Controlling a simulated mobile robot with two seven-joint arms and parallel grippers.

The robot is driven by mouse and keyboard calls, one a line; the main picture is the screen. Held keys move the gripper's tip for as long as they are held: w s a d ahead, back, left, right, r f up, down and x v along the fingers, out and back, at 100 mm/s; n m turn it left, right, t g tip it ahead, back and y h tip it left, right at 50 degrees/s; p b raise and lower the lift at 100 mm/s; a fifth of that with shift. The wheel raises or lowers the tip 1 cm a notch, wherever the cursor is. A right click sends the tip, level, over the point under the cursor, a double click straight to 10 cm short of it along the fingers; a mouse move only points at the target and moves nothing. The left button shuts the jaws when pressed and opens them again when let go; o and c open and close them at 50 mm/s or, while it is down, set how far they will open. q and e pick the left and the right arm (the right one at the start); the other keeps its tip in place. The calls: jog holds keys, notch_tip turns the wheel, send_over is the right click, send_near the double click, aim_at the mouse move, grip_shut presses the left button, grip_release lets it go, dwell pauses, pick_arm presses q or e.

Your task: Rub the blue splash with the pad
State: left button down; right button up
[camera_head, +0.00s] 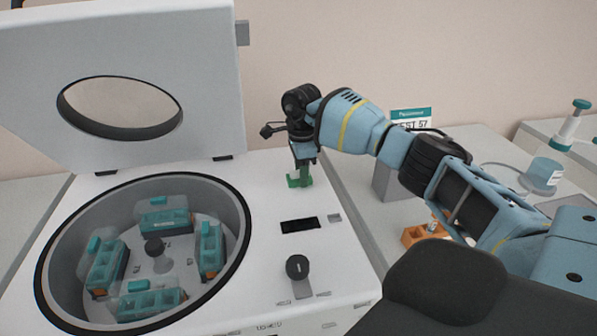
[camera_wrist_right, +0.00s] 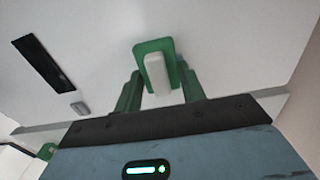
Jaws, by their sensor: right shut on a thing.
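My right gripper (camera_head: 302,168) is over the top panel of the white centrifuge (camera_head: 265,210), to the right of its round opening. It is shut on the pad (camera_head: 297,183), a small green plate with a white grip block. In the right wrist view the pad (camera_wrist_right: 152,48) shows at the fingertips of the right gripper (camera_wrist_right: 160,88), with the white block between the green fingers. The pad is low over the panel; I cannot tell whether it touches. My left gripper is not in view.
The centrifuge lid (camera_head: 205,60) stands open behind the bowl, which holds several teal-topped buckets (camera_head: 165,222). A black display (camera_head: 299,225) and knob (camera_head: 297,267) are on the panel. An orange rack (camera_head: 415,235), a grey box (camera_head: 385,182) and a blue-topped container (camera_head: 544,173) stand to the right.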

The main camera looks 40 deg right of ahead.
aim_at(314, 181)
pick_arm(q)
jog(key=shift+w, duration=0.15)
pick_arm(e)
jog(key=shift+s+d, duration=0.45)
jog(key=shift+d, duration=0.35)
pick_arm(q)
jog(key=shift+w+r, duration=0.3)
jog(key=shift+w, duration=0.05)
pick_arm(e)
jog(key=shift+s+d+f, duration=0.15)
jog(key=shift+s+d, duration=0.2)
jog(key=shift+d, duration=0.25)
pick_arm(q)
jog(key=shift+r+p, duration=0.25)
jog(key=shift+p, duration=0.15)
pick_arm(e)
jog(key=shift+s, duration=0.1)
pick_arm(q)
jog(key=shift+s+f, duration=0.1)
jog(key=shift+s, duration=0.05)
pick_arm(e)
jog(key=shift+a, duration=0.1)
jog(key=shift+w+a+f, duration=0.1)
jog(key=shift+w+a, duration=0.25)
jog(key=shift+a, duration=0.3)
jog(key=shift+w+a, duration=0.35)
jog(key=shift+a, duration=0.4)
